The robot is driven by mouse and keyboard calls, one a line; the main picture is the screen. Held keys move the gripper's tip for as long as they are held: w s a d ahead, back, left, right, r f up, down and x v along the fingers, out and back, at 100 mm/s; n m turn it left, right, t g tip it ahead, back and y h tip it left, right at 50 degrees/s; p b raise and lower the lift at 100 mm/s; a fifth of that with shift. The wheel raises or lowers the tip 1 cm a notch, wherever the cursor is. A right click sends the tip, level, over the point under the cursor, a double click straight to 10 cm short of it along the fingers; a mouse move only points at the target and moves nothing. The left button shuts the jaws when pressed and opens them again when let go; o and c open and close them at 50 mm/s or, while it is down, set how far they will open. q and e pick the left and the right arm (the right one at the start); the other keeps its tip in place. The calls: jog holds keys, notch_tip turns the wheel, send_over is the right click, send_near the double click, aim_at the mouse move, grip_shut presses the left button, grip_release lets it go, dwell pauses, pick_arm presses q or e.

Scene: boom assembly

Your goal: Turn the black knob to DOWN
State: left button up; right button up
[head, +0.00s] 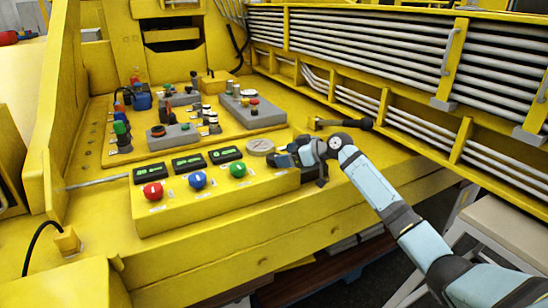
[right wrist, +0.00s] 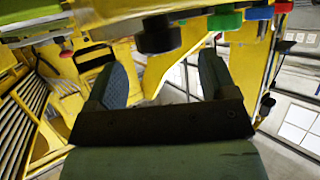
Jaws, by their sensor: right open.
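The black knob (right wrist: 158,36) shows in the right wrist view at the top middle, on the yellow console. My right gripper (right wrist: 163,70) is open, with one finger on each side of the picture below the knob. The knob appears just beyond the gap between the fingertips, and I see no contact. In the head view my right gripper (head: 280,158) is at the right end of the front button box (head: 215,205). There the gripper covers the knob's place, so I cannot make out the knob or its pointer. My left gripper is not in view.
Red (head: 153,191), blue (head: 197,180) and green (head: 238,170) buttons line the box, left of my gripper. A round grey disc (head: 260,147) lies just behind it. Several more controls stand on the panel behind. A yellow rail with grey pipes (head: 370,45) borders the right.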

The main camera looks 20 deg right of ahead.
aim_at(270, 158)
jog(key=x, duration=0.5)
jog(key=c, duration=0.9)
